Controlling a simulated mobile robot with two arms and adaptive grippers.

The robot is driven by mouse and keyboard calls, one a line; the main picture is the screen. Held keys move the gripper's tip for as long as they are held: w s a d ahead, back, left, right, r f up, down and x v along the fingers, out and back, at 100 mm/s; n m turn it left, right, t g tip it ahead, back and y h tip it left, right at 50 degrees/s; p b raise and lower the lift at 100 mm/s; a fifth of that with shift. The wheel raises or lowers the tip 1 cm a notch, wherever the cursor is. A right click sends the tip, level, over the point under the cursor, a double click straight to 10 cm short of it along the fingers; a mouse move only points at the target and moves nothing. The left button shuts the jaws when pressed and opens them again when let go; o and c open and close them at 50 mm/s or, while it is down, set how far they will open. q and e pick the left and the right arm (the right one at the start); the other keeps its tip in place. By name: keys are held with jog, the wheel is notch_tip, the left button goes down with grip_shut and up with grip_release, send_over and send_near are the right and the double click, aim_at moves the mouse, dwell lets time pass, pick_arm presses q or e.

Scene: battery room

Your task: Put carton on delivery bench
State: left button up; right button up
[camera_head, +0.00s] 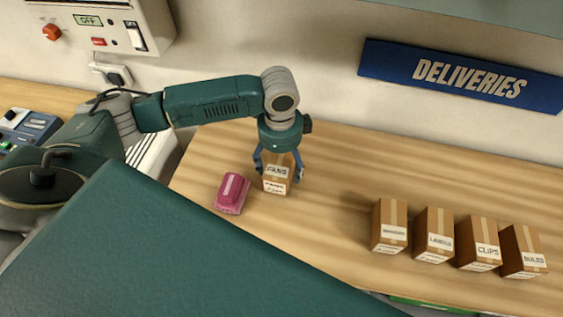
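The delivery bench (340,160) is a light wooden top below a blue sign (460,78) reading "DELIVERIES". A brown carton (277,181) labelled "FANS" is upright at the bench's left part, apparently standing on the top. My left gripper (279,170) points down over this carton, with one blue finger on each side of it. The fingers are very close to the carton's sides; whether they press on it cannot be told. The gripper hides the carton's top. My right gripper is not in view.
A pink object (232,193) lies just left of the carton. Several brown cartons stand in a row at the right, one labelled "CLIPS" (479,243). The bench between them and the FANS carton is clear. A wall box (100,25) is at upper left.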

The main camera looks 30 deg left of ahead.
pick_arm(q)
jog(key=shift+r, duration=0.2)
notch_tip(320, 180, up, 10)
jog(key=shift+s+r+b, duration=0.1)
jog(key=shift+r+b, duration=0.1)
jog(key=shift+b, duration=0.75)
jog(key=shift+r, duration=0.7)
